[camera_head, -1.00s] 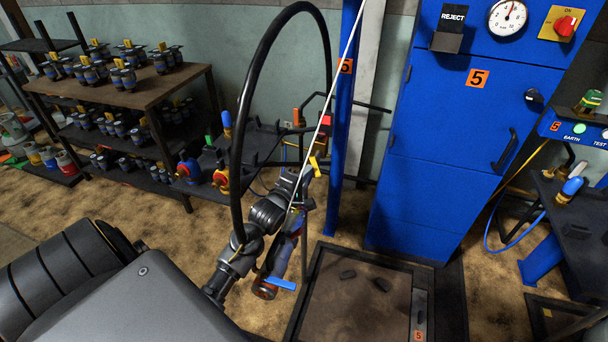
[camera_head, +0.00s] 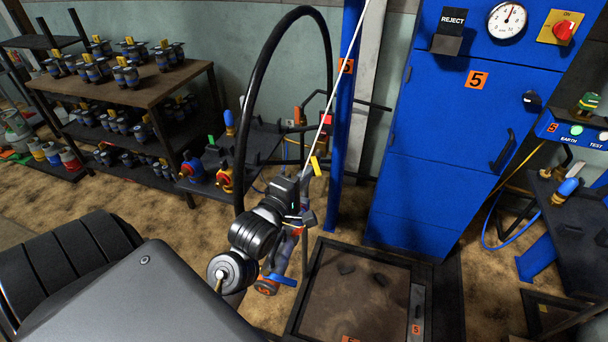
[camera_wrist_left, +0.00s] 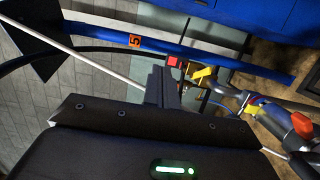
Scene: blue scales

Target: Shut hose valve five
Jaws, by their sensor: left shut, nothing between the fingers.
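A yellow lever (camera_head: 317,166) stands up in front of the blue post marked 5. It also shows in the left wrist view (camera_wrist_left: 203,75), right of the fingertips and beside a red part. Lower down, a blue lever (camera_head: 281,279) sticks out from a fitting with an orange end (camera_head: 266,288), partly hidden behind my left arm. I cannot tell for sure which lever is hose valve five's. My left gripper (camera_head: 305,183) is shut and empty, just below the yellow lever in the head view. Its fingers (camera_wrist_left: 163,88) look apart from the lever. My right gripper is not in view.
A black hose (camera_head: 240,120) loops above my left arm. A thin pale rod (camera_head: 338,75) slants down close to the gripper. The blue post (camera_head: 343,130) and blue cabinet (camera_head: 440,150) stand behind. A floor platform (camera_head: 350,300) lies front right; shelves (camera_head: 150,95) stand at left.

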